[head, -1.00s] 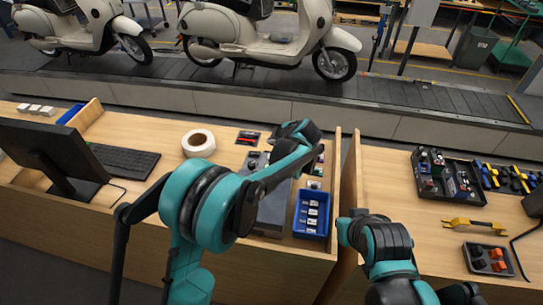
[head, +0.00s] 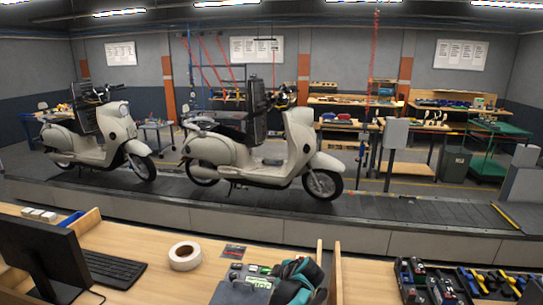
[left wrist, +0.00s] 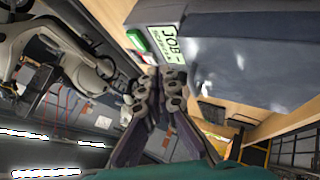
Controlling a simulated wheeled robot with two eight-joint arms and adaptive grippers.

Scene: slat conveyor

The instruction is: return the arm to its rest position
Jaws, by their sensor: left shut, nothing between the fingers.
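My left arm shows at the bottom of the head view as a teal and black part beside a dark grey box (head: 240,292) on the wooden desk (head: 205,265). In the left wrist view, my left gripper (left wrist: 160,78) is shut and empty, its fingers together. A green and white label reading "JOB" (left wrist: 165,42) is close beyond the fingertips, by the grey box (left wrist: 235,60). Whether the fingers touch anything is hard to tell. My right gripper is not in view.
A monitor (head: 42,255) and keyboard (head: 113,268) stand left on the desk, with a tape roll (head: 185,256). Upright wooden panels (head: 336,268) stand just right of my arm. Beyond is the slat conveyor (head: 400,212) with cream scooters (head: 250,155). Parts trays (head: 430,282) lie right.

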